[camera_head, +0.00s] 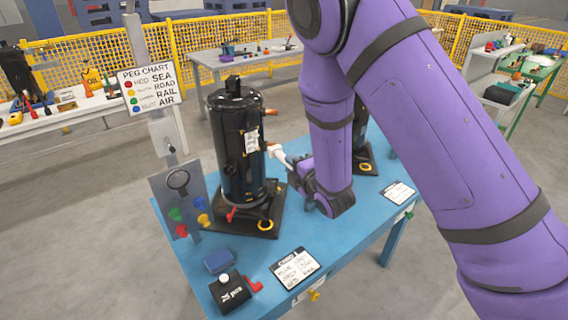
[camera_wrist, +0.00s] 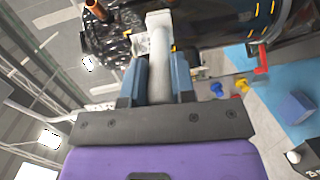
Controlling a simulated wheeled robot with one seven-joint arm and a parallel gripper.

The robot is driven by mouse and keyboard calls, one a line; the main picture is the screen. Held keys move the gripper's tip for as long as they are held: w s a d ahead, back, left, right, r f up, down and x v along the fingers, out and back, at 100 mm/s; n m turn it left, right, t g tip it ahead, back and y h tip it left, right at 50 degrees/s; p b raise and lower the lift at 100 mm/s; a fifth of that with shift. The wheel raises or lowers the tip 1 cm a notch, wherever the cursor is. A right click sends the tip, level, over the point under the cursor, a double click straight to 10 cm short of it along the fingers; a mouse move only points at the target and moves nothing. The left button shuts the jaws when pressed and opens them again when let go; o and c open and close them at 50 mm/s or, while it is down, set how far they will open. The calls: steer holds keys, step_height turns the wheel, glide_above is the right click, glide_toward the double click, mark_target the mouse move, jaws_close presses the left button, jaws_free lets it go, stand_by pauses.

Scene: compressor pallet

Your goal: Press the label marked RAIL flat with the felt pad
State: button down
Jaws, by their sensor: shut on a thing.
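My gripper (camera_wrist: 159,84) is shut on the pale handle of a tool, apparently the felt pad (camera_wrist: 158,20), with a blocky white head. In the head view the tool (camera_head: 278,153) points left at the upright black compressor (camera_head: 240,175). A white label (camera_head: 251,141) with small dark print is on the compressor's side, its word too small to read. Part of a pale label (camera_wrist: 141,46) shows beside the tool head in the wrist view. I cannot tell whether the head touches it. The peg chart (camera_head: 150,88) lists SEA, ROAD, RAIL and AIR beside coloured dots, RAIL beside green.
The compressor stands on a blue table (camera_head: 330,240). A peg panel (camera_head: 160,195) with coloured pegs stands at its left. A blue block (camera_head: 219,260), a black box (camera_head: 230,292) with a white knob and a written card (camera_head: 296,268) lie in front. A second black compressor (camera_head: 362,155) is partly behind my arm.

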steer(key=shift+w+a+r+n+y, duration=0.2)
steer(key=shift+a+r+y, duration=0.2)
steer(key=shift+a, duration=0.4)
steer(key=shift+w+a+r+n+y, duration=0.2)
steer(key=shift+a+r+y, duration=0.2)
steer(key=shift+a, duration=0.45)
steer(key=shift+w+a+r+n+y, duration=0.2)
steer(key=shift+a+r+y, duration=0.15)
steer(key=shift+a, duration=0.45)
steer(key=shift+w+a+r, duration=0.1)
steer(key=shift+w+a, duration=0.1)
steer(key=shift+w, duration=0.05)
steer(key=shift+s, duration=0.1)
steer(key=shift+v, duration=1.7)
steer(key=shift+w+a+f, duration=0.35)
steer(key=shift+w+f, duration=0.05)
steer(key=shift+w, duration=0.2)
steer(key=shift+w+a+f, duration=0.3)
steer(key=shift+w+f, duration=0.1)
steer(key=shift+w, duration=0.2)
steer(key=shift+w+a, duration=0.2)
steer(key=shift+w, duration=0.15)
